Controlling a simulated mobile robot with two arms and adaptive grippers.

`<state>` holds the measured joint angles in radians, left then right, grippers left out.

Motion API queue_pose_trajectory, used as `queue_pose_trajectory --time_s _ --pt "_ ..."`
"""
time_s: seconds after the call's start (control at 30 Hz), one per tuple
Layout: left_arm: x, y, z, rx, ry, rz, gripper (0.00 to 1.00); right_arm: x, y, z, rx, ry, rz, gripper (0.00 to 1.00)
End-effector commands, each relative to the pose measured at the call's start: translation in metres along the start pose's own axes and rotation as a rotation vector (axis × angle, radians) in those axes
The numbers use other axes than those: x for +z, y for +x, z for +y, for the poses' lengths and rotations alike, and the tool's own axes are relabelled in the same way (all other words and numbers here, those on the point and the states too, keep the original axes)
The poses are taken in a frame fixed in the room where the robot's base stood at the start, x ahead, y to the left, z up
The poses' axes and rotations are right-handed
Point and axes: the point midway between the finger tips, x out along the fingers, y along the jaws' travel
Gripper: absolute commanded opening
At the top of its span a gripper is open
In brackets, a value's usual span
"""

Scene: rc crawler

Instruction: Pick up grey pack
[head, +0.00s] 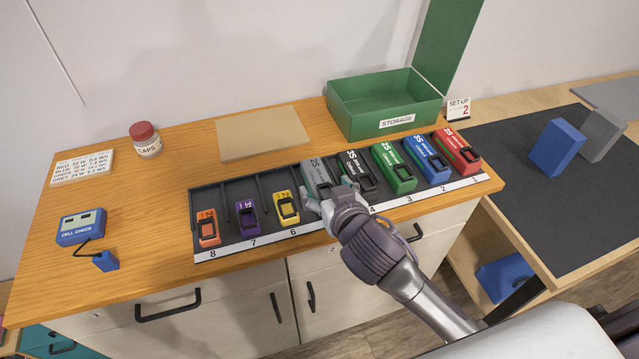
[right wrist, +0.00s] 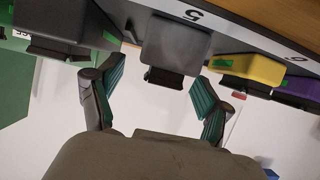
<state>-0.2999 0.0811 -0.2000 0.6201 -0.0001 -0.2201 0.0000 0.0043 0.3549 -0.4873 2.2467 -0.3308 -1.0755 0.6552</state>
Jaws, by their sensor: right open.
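The grey pack (head: 316,173) stands in slot 5 of the dark numbered rack (head: 222,193). In the right wrist view the grey pack (right wrist: 175,42) is between and beyond the fingertips. My right gripper (head: 328,198) is over the front of that slot and hides the pack's lower part. In the right wrist view my right gripper (right wrist: 160,82) is open, one finger to each side of the pack's line, with nothing between them. My left gripper is not in view.
A black pack (head: 357,170) and a yellow pack (head: 286,207) flank the grey one. Green (head: 394,168), blue (head: 427,158), red (head: 457,151), purple (head: 248,217) and orange (head: 208,229) packs share the rack. A green storage box (head: 372,118) stands behind.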

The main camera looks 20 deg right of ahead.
Motion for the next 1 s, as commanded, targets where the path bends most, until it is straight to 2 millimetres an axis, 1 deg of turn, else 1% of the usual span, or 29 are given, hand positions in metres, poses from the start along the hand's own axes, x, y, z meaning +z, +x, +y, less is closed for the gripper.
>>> queue_pose_trajectory --time_s 0.1,0.2,0.3,0.4,0.57,0.67,0.7,0.97,1.0 --pt "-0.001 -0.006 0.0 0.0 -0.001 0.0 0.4 -0.005 0.018 0.0 0.002 -0.003 0.001 0.78" --pt "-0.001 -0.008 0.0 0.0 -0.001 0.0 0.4 -0.004 0.033 -0.001 0.002 -0.003 0.001 0.78" --pt "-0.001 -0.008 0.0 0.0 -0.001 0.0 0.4 -0.003 0.043 -0.001 0.001 -0.002 0.0 0.78" --pt "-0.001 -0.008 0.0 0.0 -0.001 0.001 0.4 -0.002 0.046 -0.001 0.0 -0.001 0.0 0.78" --pt "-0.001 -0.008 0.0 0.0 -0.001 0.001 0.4 -0.002 0.046 -0.001 0.0 -0.001 0.0 0.78" --pt "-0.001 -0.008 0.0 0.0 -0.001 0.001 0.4 -0.002 0.045 -0.001 0.0 -0.001 0.0 0.63" --pt "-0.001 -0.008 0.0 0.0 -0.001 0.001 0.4 -0.002 0.045 -0.001 0.0 -0.001 0.0 0.56" --pt "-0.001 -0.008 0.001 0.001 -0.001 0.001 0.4 -0.002 0.045 -0.001 0.0 -0.001 0.0 0.13" --pt "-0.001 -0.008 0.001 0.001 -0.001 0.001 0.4 -0.002 0.045 -0.001 0.0 -0.001 0.0 0.06"
